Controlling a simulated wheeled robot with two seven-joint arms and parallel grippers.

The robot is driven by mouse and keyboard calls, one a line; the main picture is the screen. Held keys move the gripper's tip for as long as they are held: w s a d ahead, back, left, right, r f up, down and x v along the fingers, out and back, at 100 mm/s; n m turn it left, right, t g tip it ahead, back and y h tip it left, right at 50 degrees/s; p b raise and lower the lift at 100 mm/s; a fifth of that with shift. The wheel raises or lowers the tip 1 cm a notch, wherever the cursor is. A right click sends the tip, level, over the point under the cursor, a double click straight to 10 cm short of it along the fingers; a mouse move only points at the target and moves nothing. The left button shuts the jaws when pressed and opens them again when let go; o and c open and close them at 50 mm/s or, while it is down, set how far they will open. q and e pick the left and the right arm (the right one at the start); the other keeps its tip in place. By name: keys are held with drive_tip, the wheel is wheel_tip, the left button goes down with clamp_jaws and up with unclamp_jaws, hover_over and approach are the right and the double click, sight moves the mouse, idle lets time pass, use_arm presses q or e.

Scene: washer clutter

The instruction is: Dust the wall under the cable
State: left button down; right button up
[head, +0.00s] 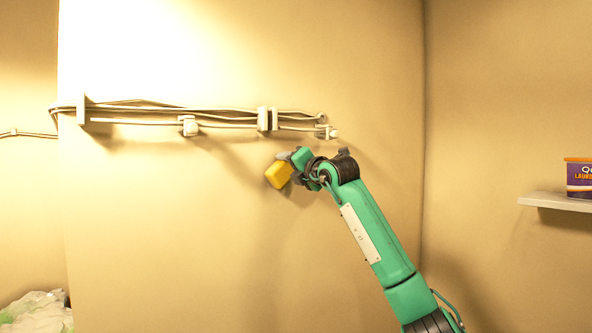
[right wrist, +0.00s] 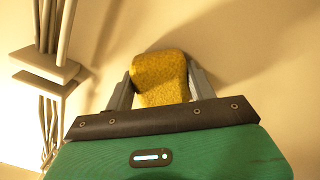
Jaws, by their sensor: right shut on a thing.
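A bundle of grey cables (head: 180,112) runs along the beige wall (head: 190,220), held by several brackets. My right gripper (head: 286,168) is shut on a yellow sponge-like block (head: 279,175) just below the right part of the cables. In the right wrist view the yellow block (right wrist: 160,78) sits between the two grey fingers of the gripper (right wrist: 160,88), with the wall behind it. I cannot tell whether the block touches the wall. The cables (right wrist: 50,30) and a bracket (right wrist: 45,65) show at the left of that view. My left gripper is not in view.
A shelf (head: 550,201) on the right wall carries a purple and orange laundry tub (head: 579,178). A crumpled whitish-green bag (head: 38,312) lies at the bottom left. The wall below the cables is clear to the left of my arm.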

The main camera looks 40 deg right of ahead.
drive_tip(key=shift+s, duration=0.1)
drive_tip(key=shift+s+a+b, duration=0.15)
drive_tip(key=shift+s+b, duration=0.8)
drive_tip(key=shift+s, duration=0.5)
drive_tip(key=shift+s+a+b, duration=0.1)
drive_tip(key=shift+s+b, duration=0.85)
drive_tip(key=shift+s, duration=0.5)
drive_tip(key=shift+s, duration=0.1)
drive_tip(key=s, duration=0.1)
drive_tip(key=s+b, duration=0.1)
drive_tip(key=shift+s+a, duration=0.2)
drive_tip(key=shift+s, duration=0.2)
drive_tip(key=shift+w, duration=0.1)
